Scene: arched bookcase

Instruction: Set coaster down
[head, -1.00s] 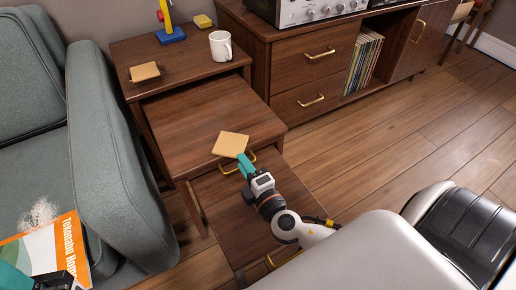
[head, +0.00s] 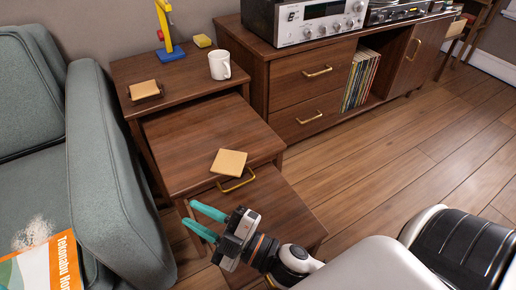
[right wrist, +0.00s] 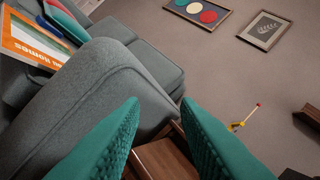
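A square tan coaster (head: 229,163) lies flat on the middle tier of the nesting tables (head: 190,135), close to its front edge. My right gripper (head: 200,222) is open and empty, in front of and below that coaster, apart from it. Its teal fingers (right wrist: 160,125) also show spread with nothing between them in the right wrist view. Another tan coaster (head: 145,89) rests in a dark holder on the top tier (head: 185,72).
A white mug (head: 220,66), a yellow block (head: 203,41) and a blue-based toy (head: 171,50) stand on the top tier. A grey armchair (head: 115,170) is close on the left, with an orange book (head: 50,268). A media cabinet (head: 300,75) stands behind. The floor at right is clear.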

